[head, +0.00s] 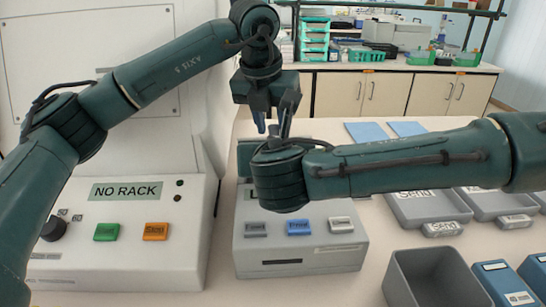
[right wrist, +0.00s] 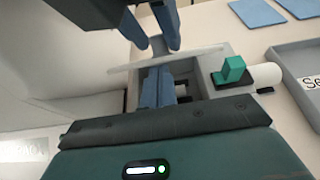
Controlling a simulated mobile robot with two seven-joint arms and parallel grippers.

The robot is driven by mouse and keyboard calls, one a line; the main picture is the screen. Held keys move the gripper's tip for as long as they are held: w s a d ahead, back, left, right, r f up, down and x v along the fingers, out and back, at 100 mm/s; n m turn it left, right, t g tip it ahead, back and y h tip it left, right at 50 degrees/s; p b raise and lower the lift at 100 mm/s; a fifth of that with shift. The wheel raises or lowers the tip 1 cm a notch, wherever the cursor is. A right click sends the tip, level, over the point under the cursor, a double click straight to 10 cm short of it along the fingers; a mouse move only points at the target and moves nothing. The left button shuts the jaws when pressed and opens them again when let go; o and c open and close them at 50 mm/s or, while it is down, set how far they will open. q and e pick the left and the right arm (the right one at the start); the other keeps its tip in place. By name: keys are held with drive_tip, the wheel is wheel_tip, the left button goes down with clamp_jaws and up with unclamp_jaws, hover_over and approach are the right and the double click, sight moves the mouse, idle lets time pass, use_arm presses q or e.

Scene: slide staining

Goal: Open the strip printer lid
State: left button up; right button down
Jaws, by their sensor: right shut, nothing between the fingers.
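The strip printer (head: 300,245) is a grey box with several buttons on its front; my right wrist hides much of its top in the head view. In the right wrist view its lid (right wrist: 205,53) shows as a thin pale plate, raised and tilted above the open printer interior (right wrist: 205,82). My right gripper (right wrist: 160,70) is shut and empty, its blue fingertips close under the lid; I cannot tell whether they touch. My left gripper (head: 268,126) points down above the printer. It also shows in the right wrist view (right wrist: 156,46), fingers apart, just above the lid.
A white machine (head: 120,235) reading "NO RACK" stands left of the printer. Grey trays (head: 430,212) and an open grey bin (head: 430,275) lie to the right. A green block (right wrist: 233,70) sits beside the printer opening. Two blue sheets (head: 367,132) lie behind.

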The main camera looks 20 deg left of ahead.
use_arm(q)
drive_tip(key=shift+o, duration=1.1)
drive_tip(key=shift+s+f, duration=0.2)
drive_tip(key=shift+f, duration=0.15)
use_arm(e)
drive_tip(key=shift+w+r, duration=0.15)
drive_tip(key=shift+r, duration=0.1)
use_arm(q)
drive_tip(key=shift+d, duration=0.1)
drive_tip(key=shift+d, duration=0.15)
use_arm(e)
drive_tip(key=shift+a, duration=0.1)
use_arm(q)
drive_tip(key=shift+r, duration=0.15)
drive_tip(key=shift+r, duration=0.3)
use_arm(e)
drive_tip(key=shift+f, duration=0.25)
drive_tip(key=shift+s, duration=0.3)
use_arm(q)
drive_tip(key=b+v, duration=0.1)
drive_tip(key=v, duration=0.9)
drive_tip(key=shift+s+a+r, duration=0.2)
drive_tip(key=shift+a+r, duration=0.05)
drive_tip(key=shift+a, duration=0.1)
use_arm(e)
drive_tip(key=v, duration=1.3)
